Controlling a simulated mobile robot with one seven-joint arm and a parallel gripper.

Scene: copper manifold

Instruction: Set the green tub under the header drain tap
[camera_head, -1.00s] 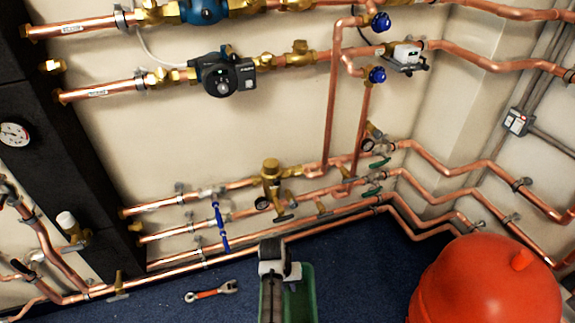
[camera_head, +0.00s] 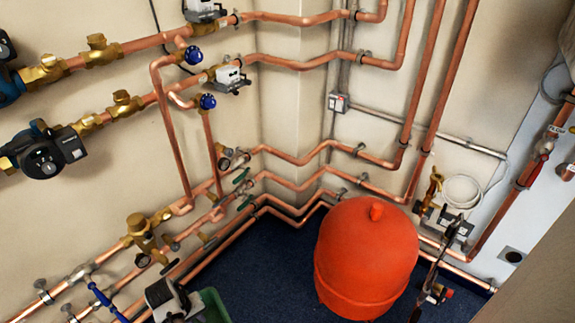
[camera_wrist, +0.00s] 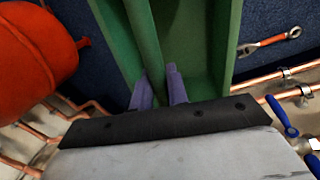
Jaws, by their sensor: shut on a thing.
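The green tub (camera_head: 213,306) shows at the bottom edge of the head view, partly hidden by my arm and cut off by the frame. In the wrist view its green walls (camera_wrist: 205,35) fill the top middle. My gripper (camera_wrist: 160,88) is shut on a green wall of the tub, one finger on each side. In the head view the end of my arm (camera_head: 172,298) covers the tub's left side. Several valves sit on the low copper pipes, among them a brass one (camera_head: 140,228); I cannot tell which is the header drain tap.
A large red vessel (camera_head: 366,258) stands on the blue floor right of the tub. Low copper pipes (camera_head: 290,183) run along the walls. A brass tap (camera_head: 433,188) and coiled white hose (camera_head: 462,191) are at the right. A wrench (camera_wrist: 270,41) lies on the floor.

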